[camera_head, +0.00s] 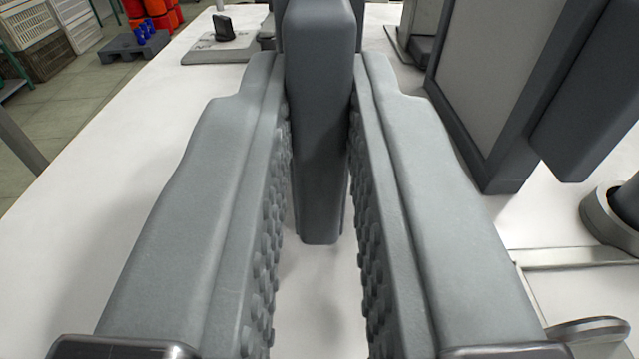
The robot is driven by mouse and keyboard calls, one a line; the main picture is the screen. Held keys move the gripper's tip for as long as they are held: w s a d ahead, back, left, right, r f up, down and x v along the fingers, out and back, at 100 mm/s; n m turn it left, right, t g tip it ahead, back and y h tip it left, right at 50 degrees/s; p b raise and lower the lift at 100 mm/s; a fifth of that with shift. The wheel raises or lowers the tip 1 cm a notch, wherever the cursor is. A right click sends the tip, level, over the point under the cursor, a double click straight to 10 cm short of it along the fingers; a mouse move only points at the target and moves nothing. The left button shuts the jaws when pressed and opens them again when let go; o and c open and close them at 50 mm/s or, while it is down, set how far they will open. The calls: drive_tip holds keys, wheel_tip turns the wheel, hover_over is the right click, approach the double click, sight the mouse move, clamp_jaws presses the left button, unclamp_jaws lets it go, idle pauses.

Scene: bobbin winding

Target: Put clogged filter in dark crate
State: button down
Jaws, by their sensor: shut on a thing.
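My gripper (318,120) has its two grey, studded fingers on either side of a dark grey upright slab (320,160), seen edge-on, and is shut on it near the fingertips. The slab looks like the edge of a framed filter, so I take it for the clogged filter. Its faces and any dirt on them are hidden, and its top runs out of the picture. Its lower end shows above the white table, but I cannot tell whether it touches. I cannot make out for sure which container is the dark crate.
A dark-framed grey panel (487,90) stands close by on the right, with another dark slab (592,95) beside it. A grey base with a black part (222,30) sits at the back. Crates (30,35) stand on the floor at far left. The white table (130,150) is clear on the left.

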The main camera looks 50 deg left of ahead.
drive_tip(key=shift+f, duration=0.1)
drive_tip(key=c, duration=1.5)
unclamp_jaws()
drive_tip(key=shift+o, duration=0.2)
drive_tip(key=v, duration=1.2)
